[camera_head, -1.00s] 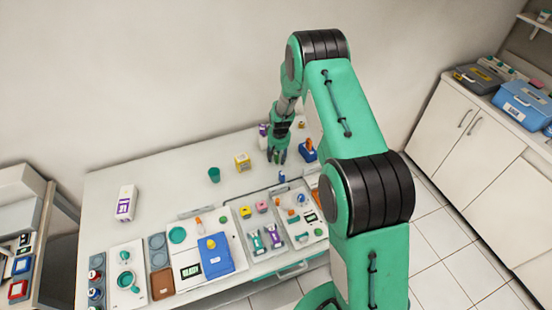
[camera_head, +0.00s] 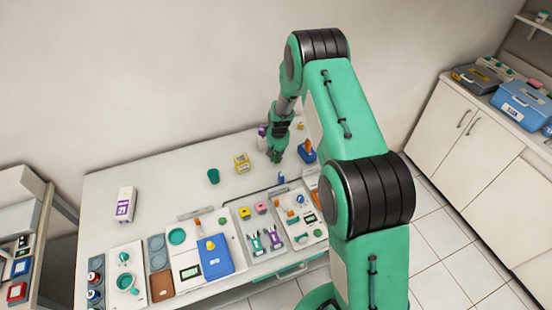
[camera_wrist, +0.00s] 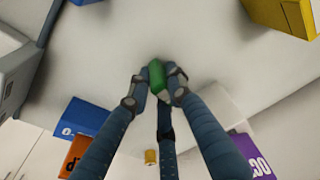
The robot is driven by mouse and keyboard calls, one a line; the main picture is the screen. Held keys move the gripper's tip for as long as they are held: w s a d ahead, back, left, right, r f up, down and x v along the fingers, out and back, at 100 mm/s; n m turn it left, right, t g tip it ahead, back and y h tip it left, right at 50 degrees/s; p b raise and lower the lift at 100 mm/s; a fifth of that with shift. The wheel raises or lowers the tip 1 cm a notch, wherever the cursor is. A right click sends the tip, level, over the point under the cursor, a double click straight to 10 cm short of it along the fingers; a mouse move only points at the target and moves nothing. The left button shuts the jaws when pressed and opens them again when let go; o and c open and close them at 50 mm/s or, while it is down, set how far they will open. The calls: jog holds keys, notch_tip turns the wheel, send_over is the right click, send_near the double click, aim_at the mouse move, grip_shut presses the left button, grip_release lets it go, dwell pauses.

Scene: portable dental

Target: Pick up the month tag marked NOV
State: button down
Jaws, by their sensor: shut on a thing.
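My gripper (camera_head: 275,157) is low over the back right of the white table in the head view. In the wrist view, my gripper (camera_wrist: 157,82) has its fingers closed around a small green piece (camera_wrist: 157,75). No NOV mark can be read on the piece from here, so I cannot tell whether it is the NOV tag. The piece is too small or hidden to make out in the head view. I cannot tell whether it still touches the table.
Trays (camera_head: 245,240) fill the table's front. The back left is mostly clear.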

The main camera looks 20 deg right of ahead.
notch_tip(320, 180, up, 9)
jog(key=shift+r, duration=0.15)
dwell(0.4)
jog(key=shift+a, duration=0.1)
dwell(0.4)
